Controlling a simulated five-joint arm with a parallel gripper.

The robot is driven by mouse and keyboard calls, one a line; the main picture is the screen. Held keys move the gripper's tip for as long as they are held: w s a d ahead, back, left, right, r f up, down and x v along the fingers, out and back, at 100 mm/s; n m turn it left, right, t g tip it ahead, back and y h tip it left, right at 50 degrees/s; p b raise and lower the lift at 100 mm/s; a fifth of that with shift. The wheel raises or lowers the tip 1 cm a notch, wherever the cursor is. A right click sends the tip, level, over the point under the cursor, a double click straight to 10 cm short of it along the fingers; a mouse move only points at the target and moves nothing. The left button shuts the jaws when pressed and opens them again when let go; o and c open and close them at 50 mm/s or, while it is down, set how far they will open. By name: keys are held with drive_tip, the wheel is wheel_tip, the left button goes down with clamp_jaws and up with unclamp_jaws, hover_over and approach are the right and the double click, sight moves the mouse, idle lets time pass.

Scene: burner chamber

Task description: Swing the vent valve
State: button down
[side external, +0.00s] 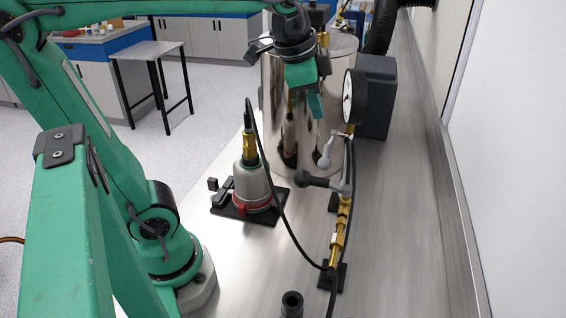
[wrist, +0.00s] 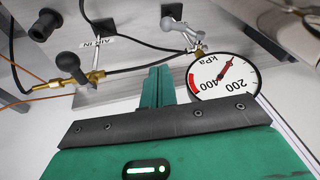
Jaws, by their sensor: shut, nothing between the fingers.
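Two lever valves stand on brass pipework. Neither shows a readable vent mark. My gripper (side external: 318,116) is shut and empty, pointing down above the grey lever, apart from it. Its fingers (wrist: 156,78) also show in the wrist view.
A shiny steel cylinder (side external: 272,100) stands close behind my gripper. A burner-like device (side external: 252,185) on a black base sits left of the valves, with a black hose (side external: 285,210) arching across. A dark box (side external: 378,100) is behind the gauge. Bench (side external: 400,230) at right is clear.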

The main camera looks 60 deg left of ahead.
drive_tip(key=shift+w+r, duration=0.15)
drive_tip(key=shift+w, duration=0.1)
hover_over(324, 159)
drive_tip(key=d, duration=0.1)
wheel_tip(324, 159, down, 11)
drive_tip(key=shift+a+f, duration=0.45)
drive_tip(key=shift+f, duration=0.3)
